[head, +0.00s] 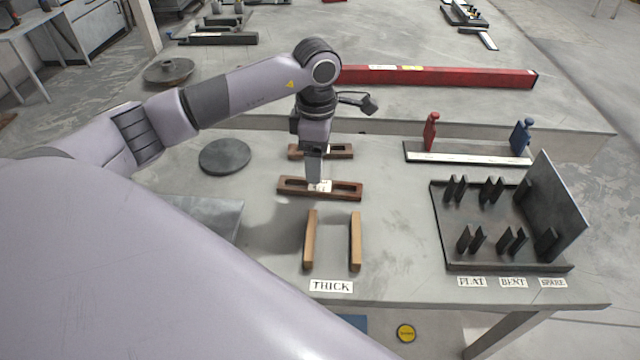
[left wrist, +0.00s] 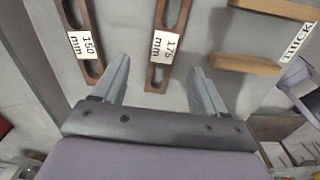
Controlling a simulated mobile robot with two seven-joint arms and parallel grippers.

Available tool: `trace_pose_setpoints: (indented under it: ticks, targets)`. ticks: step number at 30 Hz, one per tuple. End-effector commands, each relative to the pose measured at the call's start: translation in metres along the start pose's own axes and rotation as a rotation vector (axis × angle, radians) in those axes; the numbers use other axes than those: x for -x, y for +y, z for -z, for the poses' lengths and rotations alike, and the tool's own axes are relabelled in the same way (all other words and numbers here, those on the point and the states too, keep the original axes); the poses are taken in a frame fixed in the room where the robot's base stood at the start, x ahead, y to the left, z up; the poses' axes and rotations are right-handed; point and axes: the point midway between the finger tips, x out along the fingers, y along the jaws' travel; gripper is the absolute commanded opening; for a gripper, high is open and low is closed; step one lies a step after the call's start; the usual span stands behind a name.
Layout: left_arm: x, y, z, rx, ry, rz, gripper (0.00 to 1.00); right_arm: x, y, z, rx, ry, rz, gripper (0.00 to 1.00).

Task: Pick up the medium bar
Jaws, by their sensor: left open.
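Two dark brown slotted bars lie on the grey table. The nearer bar (head: 345,189) is labelled 175 mm in the left wrist view (left wrist: 165,75). The farther bar (head: 340,152) is labelled 150 mm in the left wrist view (left wrist: 93,68). No label reads "medium". My left gripper (head: 315,178) points down over the nearer bar and partly hides its middle. In the left wrist view the open fingers (left wrist: 158,66) stand on either side of the 175 mm bar, with gaps to it. My right gripper is not in view.
Two light wooden blocks (head: 310,240) lie in front of the bars, behind a THICK label (head: 331,286). A black rack (head: 445,255) with upright plates stands at right. A white strip (head: 470,156) with red and blue pieces is behind it. A round dark disc (head: 225,157) lies left.

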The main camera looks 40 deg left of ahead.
Motion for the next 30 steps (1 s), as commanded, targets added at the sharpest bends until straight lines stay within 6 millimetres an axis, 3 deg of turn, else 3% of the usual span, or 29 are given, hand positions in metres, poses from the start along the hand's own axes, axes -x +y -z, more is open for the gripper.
trace_pose_setpoints:
  ticks: [10,20,27,30]
  targets:
    - [-0.049,-0.005,-0.006,0.000,-0.003,0.004,0.72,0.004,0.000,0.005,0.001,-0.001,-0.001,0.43]
    - [-0.057,-0.004,-0.007,-0.001,-0.004,0.002,0.72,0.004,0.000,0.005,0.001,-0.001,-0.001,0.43]
    - [-0.057,-0.004,-0.007,-0.001,-0.005,0.002,0.00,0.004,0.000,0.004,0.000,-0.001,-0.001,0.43]
    - [-0.055,-0.004,-0.007,-0.001,-0.007,-0.001,0.00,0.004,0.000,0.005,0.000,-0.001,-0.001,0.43]
